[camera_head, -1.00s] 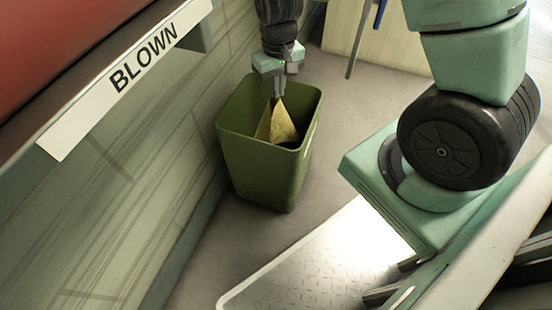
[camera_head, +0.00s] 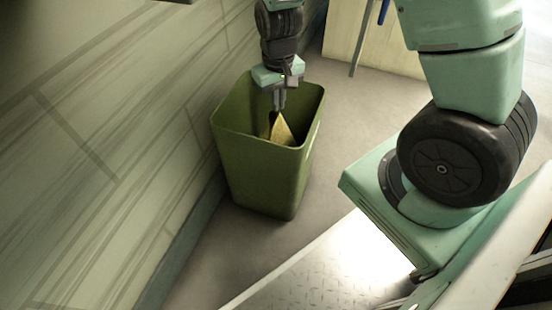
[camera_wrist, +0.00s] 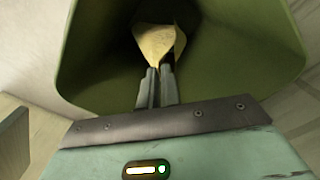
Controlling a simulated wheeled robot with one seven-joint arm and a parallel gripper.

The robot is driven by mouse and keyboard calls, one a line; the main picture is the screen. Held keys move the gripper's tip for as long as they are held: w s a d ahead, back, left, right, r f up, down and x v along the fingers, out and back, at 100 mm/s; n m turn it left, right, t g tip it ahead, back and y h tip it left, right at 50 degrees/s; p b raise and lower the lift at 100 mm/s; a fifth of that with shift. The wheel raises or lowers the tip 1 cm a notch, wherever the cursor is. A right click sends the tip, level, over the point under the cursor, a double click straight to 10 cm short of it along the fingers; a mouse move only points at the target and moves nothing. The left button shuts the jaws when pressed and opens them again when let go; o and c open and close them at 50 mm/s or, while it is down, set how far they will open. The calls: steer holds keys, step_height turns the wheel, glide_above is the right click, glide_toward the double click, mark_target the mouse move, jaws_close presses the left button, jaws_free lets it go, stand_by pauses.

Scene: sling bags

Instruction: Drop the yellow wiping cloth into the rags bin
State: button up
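The yellow wiping cloth (camera_head: 282,131) hangs down inside the green rags bin (camera_head: 262,170), partly hidden behind the bin's front wall. My gripper (camera_head: 278,106) points down into the bin's mouth from above, with its fingertips at about rim level or a little below. In the wrist view, the two fingers (camera_wrist: 157,74) are close together and pinch the near end of the cloth (camera_wrist: 160,42). The bin's inner walls (camera_wrist: 100,60) surround the cloth there. Whether the cloth's lower end touches the bin floor cannot be seen.
A pale panelled wall (camera_head: 100,150) stands close on the bin's left. Grey floor (camera_head: 350,120) is open to its right. A pale board (camera_head: 375,45) with a blue-handled item stands at the back. A metal tread plate (camera_head: 320,270) lies in front.

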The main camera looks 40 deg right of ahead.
steer(key=o, duration=1.7)
step_height(320, 180, up, 6)
steer(key=p, duration=0.5)
steer(key=shift+f+p, duration=0.25)
steer(key=shift+p, duration=0.05)
step_height(320, 180, up, 17)
steer(key=p, duration=0.7)
steer(key=shift+r+p, duration=0.2)
steer(key=shift+p, duration=0.2)
